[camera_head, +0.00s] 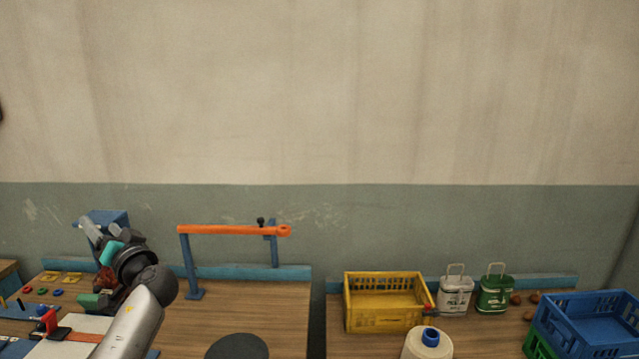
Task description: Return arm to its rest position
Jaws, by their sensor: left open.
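My left arm comes in from the bottom left over the left table (260,300). My left gripper (101,276) has teal fingertips spread apart and points left. A dark reddish thing shows behind the fingers, but I cannot tell what it is or whether it touches them. A blue block-shaped thing (108,218) stands behind the gripper near the wall. My right gripper is not in view.
An orange bar (230,230) on blue posts stands right of my left arm. On the right table are a yellow crate (385,300), white can (455,296), green can (494,294), blue crate (590,325) and blue-capped bottle (428,348). A gap separates the tables.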

